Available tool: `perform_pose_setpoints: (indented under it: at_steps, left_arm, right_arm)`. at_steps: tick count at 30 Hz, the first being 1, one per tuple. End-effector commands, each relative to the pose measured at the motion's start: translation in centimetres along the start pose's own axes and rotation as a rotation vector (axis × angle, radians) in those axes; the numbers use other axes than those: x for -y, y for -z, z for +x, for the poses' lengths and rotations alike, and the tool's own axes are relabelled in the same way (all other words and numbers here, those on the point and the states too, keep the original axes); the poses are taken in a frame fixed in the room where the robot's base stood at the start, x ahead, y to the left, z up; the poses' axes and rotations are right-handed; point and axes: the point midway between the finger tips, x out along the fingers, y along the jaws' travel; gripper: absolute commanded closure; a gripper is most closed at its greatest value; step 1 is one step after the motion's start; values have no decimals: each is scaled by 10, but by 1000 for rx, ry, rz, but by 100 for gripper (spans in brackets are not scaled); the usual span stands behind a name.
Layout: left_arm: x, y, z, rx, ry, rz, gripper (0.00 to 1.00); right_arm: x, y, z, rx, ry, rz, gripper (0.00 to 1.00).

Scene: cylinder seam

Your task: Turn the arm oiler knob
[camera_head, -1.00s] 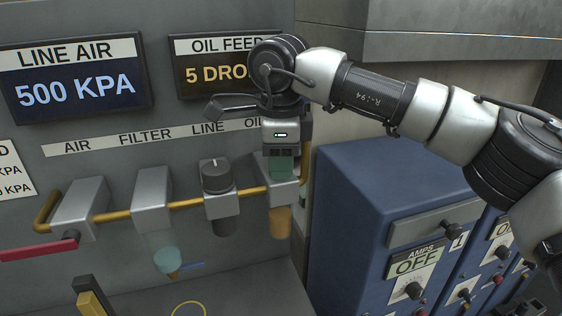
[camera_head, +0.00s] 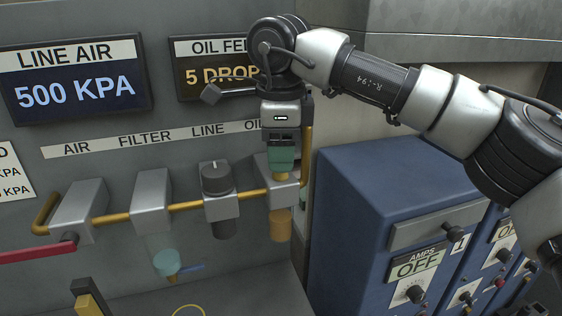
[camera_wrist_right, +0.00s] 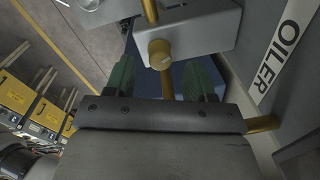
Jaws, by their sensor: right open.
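The oiler block (camera_head: 286,190) is the rightmost unit on the brass air line, with an amber bowl (camera_head: 281,226) under it. In the right wrist view a round brass knob (camera_wrist_right: 160,53) sits on the grey block (camera_wrist_right: 195,32). My right gripper (camera_head: 281,157) points down in front of the oiler. In the right wrist view its green fingers (camera_wrist_right: 162,78) are open, one on each side of the knob's line, with the knob seen beyond them. Contact cannot be told. My left gripper is not in view.
An OIL FEED display (camera_head: 215,75) reads 5 DROP, partly covered by my arm. The LINE AIR display (camera_head: 75,80) reads 500 KPA. A dark regulator knob (camera_head: 216,178) stands left of the oiler. A blue cabinet (camera_head: 345,215) stands close on the right.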

Motion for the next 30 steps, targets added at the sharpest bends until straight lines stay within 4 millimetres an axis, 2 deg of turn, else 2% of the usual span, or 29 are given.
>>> perform_pose_setpoints:
  at_steps: [6,12,17,30]
  left_arm:
    - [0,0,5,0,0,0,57]
    - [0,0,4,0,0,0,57]
    - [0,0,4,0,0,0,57]
    - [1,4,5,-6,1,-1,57]
  right_arm:
    - [0,-1,-47,3,5,2,45]
    - [1,0,-74,1,3,1,45]
    - [0,0,-82,1,3,0,45]
    - [0,0,-82,1,2,0,45]
